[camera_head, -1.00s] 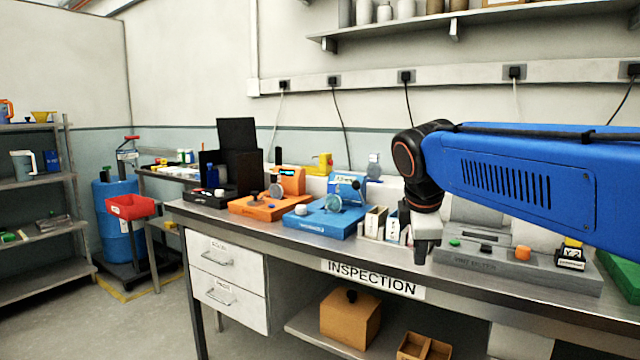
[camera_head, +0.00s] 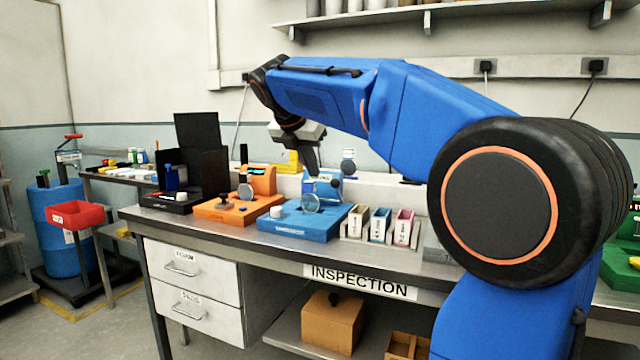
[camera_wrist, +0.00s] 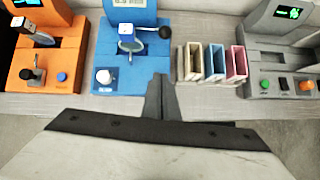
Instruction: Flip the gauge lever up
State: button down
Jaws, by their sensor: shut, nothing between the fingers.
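The blue gauge (camera_head: 296,224) stands on the bench with a small display, a round clear disc and a white knob. It also shows in the wrist view (camera_wrist: 131,74). There a lever with a black ball knob (camera_wrist: 166,32) sticks out to the right from its white-topped block. My gripper (camera_head: 314,173) is above the blue gauge in the head view, pointing down, and hides part of its display unit. In the wrist view my gripper's fingers (camera_wrist: 158,84) are together and empty, just in front of the gauge's right edge. I cannot tell how high they are above it.
An orange device (camera_head: 222,210) stands left of the blue gauge. Several small upright boxes (camera_wrist: 212,64) stand close on the right. Further right is a grey tester (camera_wrist: 281,72). A black box (camera_head: 203,166) is at the bench's left end. The bench front strip is clear.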

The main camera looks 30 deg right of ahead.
jog(key=w+d+f, duration=0.5)
jog(key=d+f, duration=0.1)
jog(key=d, duration=0.2)
jog(key=shift+w+f, duration=0.2)
dwell(0.5)
jog(key=shift+d, duration=0.15)
